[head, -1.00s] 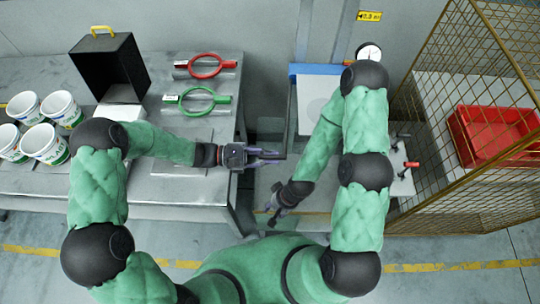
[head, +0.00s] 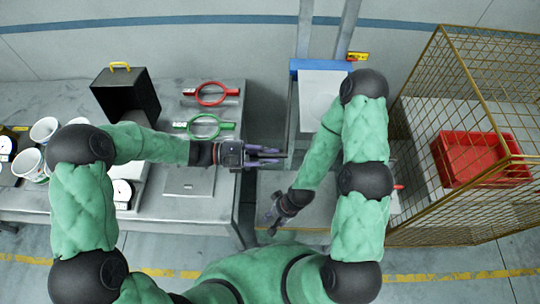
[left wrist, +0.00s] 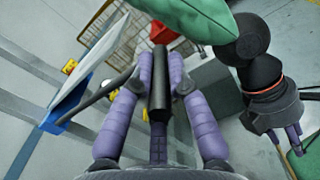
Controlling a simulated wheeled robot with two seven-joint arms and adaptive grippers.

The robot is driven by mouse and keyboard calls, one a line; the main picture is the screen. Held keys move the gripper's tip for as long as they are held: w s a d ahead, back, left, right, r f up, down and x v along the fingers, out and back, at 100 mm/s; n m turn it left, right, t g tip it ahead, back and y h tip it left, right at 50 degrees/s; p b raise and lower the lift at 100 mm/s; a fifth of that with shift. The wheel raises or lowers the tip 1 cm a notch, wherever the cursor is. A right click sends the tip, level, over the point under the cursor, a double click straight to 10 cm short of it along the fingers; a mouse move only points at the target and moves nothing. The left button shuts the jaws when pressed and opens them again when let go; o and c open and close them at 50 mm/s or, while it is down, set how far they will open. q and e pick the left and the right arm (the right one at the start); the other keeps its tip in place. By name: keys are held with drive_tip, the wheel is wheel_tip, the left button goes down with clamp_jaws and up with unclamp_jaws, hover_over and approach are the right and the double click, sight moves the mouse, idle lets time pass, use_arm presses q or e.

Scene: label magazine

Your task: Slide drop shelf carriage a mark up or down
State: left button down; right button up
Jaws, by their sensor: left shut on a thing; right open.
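The drop shelf carriage is a pale plate (head: 319,88) with a blue back edge, in front of two grey upright rails in the head view. It shows edge-on at the left of the left wrist view (left wrist: 88,72). My left gripper (head: 281,155) is beside its near left corner. In the left wrist view its purple fingers (left wrist: 160,72) are shut on a black cylindrical handle (left wrist: 158,95). A dark rod runs from the shelf side towards these fingers. My right gripper (head: 270,222) hangs low, open and empty, nearer my body. My right arm hides the shelf's right side.
A grey bench (head: 190,215) on the left holds a black box (head: 125,97), red and green ring tools (head: 210,94) and white buckets (head: 28,162). A wire cage (head: 480,60) with a red crate (head: 470,158) stands on the right.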

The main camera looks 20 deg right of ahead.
use_arm(q)
drive_tip(key=shift+r, duration=0.35)
drive_tip(key=c, duration=1.2)
unclamp_jaws()
drive_tip(key=v, duration=1.2)
